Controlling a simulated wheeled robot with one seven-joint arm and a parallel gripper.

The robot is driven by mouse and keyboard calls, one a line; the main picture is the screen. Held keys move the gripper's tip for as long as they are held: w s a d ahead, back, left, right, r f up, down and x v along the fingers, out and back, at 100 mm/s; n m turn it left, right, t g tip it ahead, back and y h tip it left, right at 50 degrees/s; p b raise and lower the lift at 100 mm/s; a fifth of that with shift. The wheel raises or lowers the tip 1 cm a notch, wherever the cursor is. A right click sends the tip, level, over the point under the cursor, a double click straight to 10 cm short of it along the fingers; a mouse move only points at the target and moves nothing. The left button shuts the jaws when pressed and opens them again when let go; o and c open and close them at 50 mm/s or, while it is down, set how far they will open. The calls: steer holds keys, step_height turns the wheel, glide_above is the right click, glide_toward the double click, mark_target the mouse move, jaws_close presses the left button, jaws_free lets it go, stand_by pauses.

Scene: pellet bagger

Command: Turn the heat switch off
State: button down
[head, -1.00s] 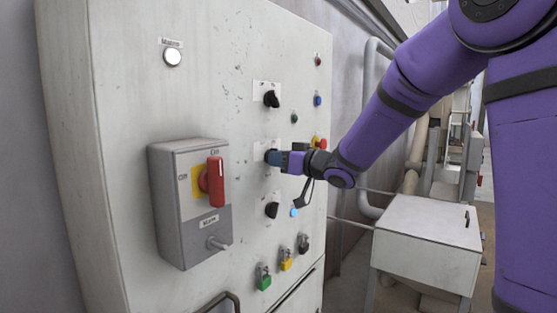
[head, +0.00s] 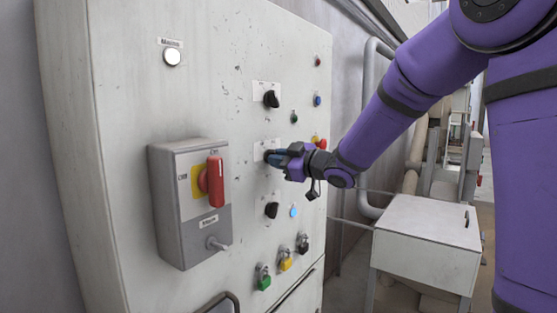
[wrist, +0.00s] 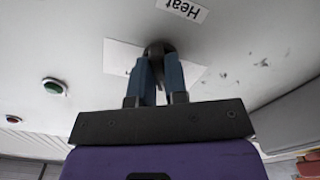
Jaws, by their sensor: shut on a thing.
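The heat switch is a dark rotary knob on a white plate on the panel front. In the wrist view the heat switch (wrist: 158,48) sits between my fingertips, beside a label reading "Heat" (wrist: 182,9). My gripper (head: 273,157) is at the middle knob of the column in the head view and hides most of it. In the wrist view my gripper (wrist: 159,66) is shut on the knob, with a blue finger on each side. The knob's pointer direction cannot be made out.
Similar black knobs sit above (head: 271,99) and below (head: 272,210) on the panel. A grey box with a red handle (head: 216,182) is at left. Padlocks (head: 285,261) hang below. A white cabinet (head: 425,235) stands at right.

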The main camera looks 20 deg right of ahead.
stand_by(0.4)
steer(key=c, duration=1.1)
jaws_free()
steer(key=shift+c, duration=0.2)
steer(key=v, duration=1.1)
